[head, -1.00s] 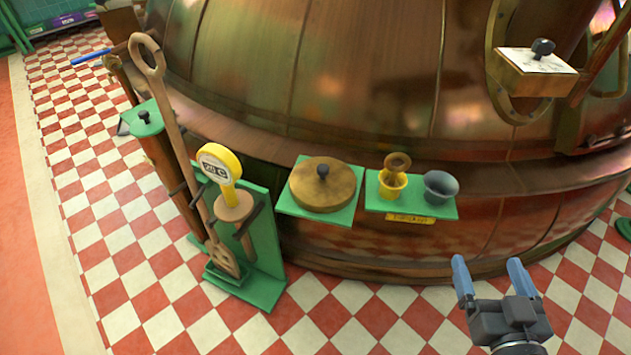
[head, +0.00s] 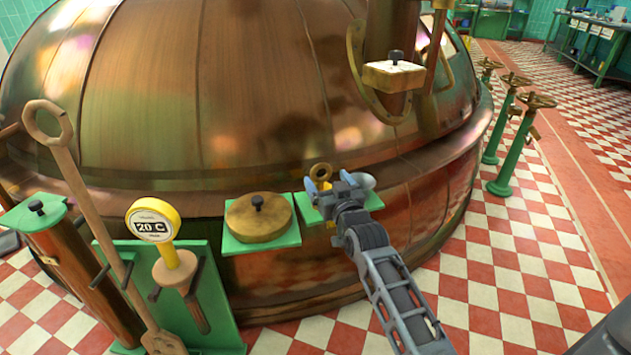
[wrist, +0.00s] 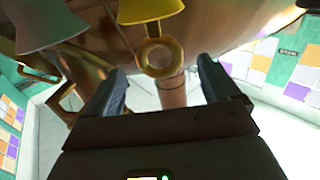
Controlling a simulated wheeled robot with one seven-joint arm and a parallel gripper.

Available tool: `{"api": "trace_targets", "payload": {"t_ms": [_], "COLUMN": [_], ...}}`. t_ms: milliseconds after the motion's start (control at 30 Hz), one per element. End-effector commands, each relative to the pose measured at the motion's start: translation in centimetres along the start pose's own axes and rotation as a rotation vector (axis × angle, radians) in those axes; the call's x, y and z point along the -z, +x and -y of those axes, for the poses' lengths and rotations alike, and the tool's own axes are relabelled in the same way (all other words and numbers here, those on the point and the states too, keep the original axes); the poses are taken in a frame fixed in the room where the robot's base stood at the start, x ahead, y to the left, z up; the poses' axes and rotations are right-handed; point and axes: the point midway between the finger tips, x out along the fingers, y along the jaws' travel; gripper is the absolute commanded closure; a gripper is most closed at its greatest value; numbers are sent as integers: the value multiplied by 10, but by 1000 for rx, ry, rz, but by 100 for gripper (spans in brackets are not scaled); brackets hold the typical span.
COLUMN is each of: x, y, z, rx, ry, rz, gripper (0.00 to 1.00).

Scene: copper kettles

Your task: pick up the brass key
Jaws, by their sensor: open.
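The brass key shows as a ring-shaped bow (head: 320,172) standing up out of a yellow cup on a small green shelf (head: 372,203) on the kettle's side. Its lower part is hidden in the cup. My gripper (head: 328,183) is open just in front of the cup and partly covers it in the head view. In the wrist view, which looks upside down, the ring (wrist: 158,57) appears between the open fingers (wrist: 162,70), with a gap on each side. The yellow cup (wrist: 150,10) is at the top edge. I cannot tell whether the ring is within finger depth.
A grey cup (head: 363,181) stands right beside my gripper on the same shelf; it also shows in the wrist view (wrist: 45,25). The copper kettle (head: 250,100) rises close behind.

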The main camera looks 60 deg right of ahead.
Motion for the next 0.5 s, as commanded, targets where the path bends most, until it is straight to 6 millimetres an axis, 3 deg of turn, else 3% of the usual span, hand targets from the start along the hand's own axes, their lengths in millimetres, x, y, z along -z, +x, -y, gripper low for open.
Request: {"api": "trace_targets", "payload": {"t_ms": [300,500], "x": [0,0], "y": [42,50], "z": [1,2], "rx": [-1,0], "ry": [0,0], "rz": [-2,-1], "gripper": [10,10]}}
